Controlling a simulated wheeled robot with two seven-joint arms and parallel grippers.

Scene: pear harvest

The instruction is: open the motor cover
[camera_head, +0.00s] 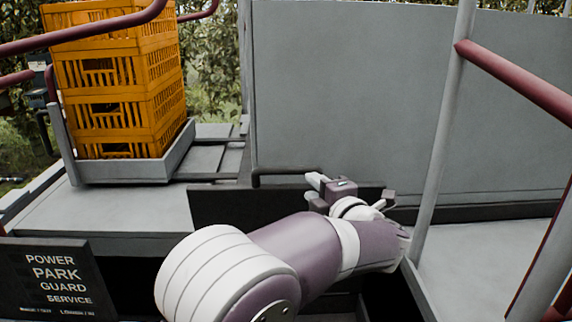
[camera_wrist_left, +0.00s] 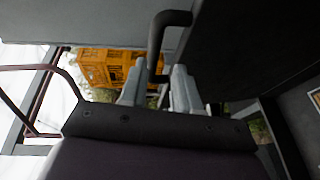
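A black bar handle (camera_head: 285,171) runs along the lower edge of a large grey panel (camera_head: 350,90), which looks like the motor cover and stands upright in the head view. My left gripper (camera_head: 318,182) is at the right end of this handle. In the left wrist view, the bent black handle (camera_wrist_left: 154,45) reaches down between the two grey fingers of the left gripper (camera_wrist_left: 158,85). The fingers are apart, with a gap beside the bar; contact is not clear. My right gripper is in neither view.
Stacked orange crates (camera_head: 115,85) stand on a grey tray at the left. A grey post (camera_head: 443,130) and dark red rails (camera_head: 515,80) are at the right. A black sign panel (camera_head: 60,280) is at lower left. The grey deck (camera_head: 110,210) is bare.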

